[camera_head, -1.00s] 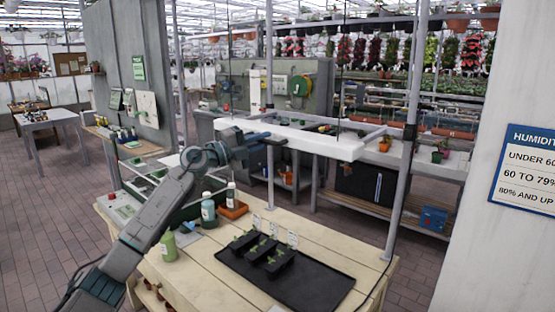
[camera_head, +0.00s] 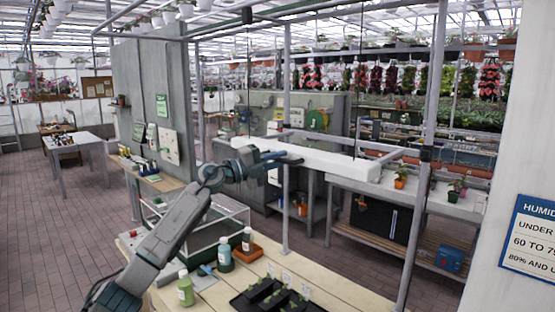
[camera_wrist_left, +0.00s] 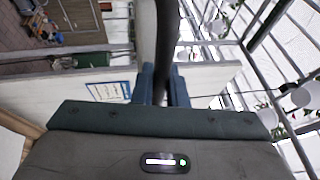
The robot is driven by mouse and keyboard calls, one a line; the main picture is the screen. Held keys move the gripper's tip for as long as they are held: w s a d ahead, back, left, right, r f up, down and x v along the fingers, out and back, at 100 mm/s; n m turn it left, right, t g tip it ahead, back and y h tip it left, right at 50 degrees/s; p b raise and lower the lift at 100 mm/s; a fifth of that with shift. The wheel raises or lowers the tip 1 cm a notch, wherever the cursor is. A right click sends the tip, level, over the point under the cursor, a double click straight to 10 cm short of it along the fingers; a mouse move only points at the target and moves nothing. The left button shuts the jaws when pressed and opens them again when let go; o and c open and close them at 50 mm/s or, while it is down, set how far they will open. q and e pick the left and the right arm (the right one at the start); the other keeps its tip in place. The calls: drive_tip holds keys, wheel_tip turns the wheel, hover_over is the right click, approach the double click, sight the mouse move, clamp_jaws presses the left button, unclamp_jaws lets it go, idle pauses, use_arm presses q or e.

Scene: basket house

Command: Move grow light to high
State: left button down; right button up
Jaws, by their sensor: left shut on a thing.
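The grow light (camera_head: 335,162) is a long white bar hanging level on thin dark cords over the wooden bench in the head view. My left gripper (camera_head: 277,158) is at its near side, left of the bar's middle. It is shut on a dark bar-like handle (camera_head: 292,161) in front of the light. In the left wrist view, the dark bar (camera_wrist_left: 167,35) runs between the two blue-grey fingers (camera_wrist_left: 165,88). The join between handle and light is hidden. My right gripper is not in view.
A grey metal frame post (camera_head: 420,190) stands right of the light. Below, the bench (camera_head: 228,296) holds a black seedling tray (camera_head: 245,308), a teal bottle (camera_head: 224,255) and a green bottle (camera_head: 185,290). A humidity sign (camera_head: 530,235) is on the right wall. The space above the light is largely clear.

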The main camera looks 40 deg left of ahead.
use_arm(q)
drive_tip(key=shift+r, duration=0.35)
drive_tip(key=c, duration=1.5)
unclamp_jaws()
drive_tip(key=shift+o, duration=0.2)
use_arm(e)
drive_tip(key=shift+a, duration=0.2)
use_arm(q)
drive_tip(key=shift+f, duration=0.1)
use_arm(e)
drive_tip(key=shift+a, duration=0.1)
